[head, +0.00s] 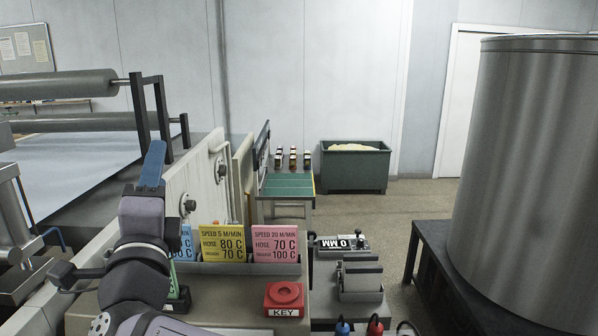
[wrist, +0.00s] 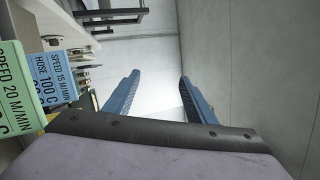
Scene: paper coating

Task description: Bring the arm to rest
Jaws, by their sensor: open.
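My arm rises from the bottom left of the head view. My gripper (head: 153,165) points up at its top, in front of the machine's side wall. In the wrist view my gripper (wrist: 158,88) shows two blue fingers wide apart. Nothing is between them, only pale wall behind. The gripper touches nothing that I can see. The arm partly hides a blue card (head: 183,243) and something green beside it in the head view.
A yellow card (head: 223,243) and a pink card (head: 275,243) stand in a rack right of my arm. A red KEY box (head: 284,297) sits in front. A roller machine (head: 60,85) is left; a large metal drum (head: 530,170) is right. The space above the cards is clear.

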